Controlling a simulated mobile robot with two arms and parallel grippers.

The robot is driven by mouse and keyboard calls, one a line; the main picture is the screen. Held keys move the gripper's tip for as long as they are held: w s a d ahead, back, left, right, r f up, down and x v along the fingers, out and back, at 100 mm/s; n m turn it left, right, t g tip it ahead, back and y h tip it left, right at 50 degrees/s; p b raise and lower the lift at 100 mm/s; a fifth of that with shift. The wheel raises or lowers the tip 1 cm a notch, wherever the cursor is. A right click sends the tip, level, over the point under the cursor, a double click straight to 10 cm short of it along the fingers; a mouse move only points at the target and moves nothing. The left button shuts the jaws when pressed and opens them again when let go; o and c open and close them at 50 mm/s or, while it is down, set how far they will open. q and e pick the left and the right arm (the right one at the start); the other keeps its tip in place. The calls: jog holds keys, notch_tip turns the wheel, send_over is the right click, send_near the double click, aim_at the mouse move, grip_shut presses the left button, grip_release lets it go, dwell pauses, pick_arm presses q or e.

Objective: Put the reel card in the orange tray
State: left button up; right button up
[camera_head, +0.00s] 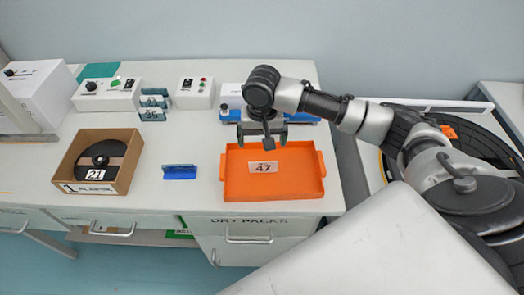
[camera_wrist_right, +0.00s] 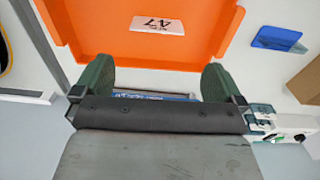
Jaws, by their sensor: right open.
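A white reel card marked 47 (camera_head: 263,167) lies flat in the orange tray (camera_head: 295,192), near the middle of its floor. In the right wrist view, the card (camera_wrist_right: 157,25) shows upside down in the orange tray (camera_wrist_right: 120,47). My right gripper (camera_head: 262,134) is above the tray's back edge, behind the card and apart from it. Its jaws are open, with nothing between the fingertips (camera_wrist_right: 156,78). My left gripper is not in view.
A cardboard box (camera_head: 122,180) with a black reel marked 21 stands at left. A blue holder (camera_head: 180,172) sits between box and tray. Control boxes (camera_head: 195,92), small cards (camera_head: 153,104) and a blue-and-white device (camera_head: 232,112) line the back. The bench is clear around the blue holder.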

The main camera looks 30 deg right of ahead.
jog(key=shift+r, duration=1.2)
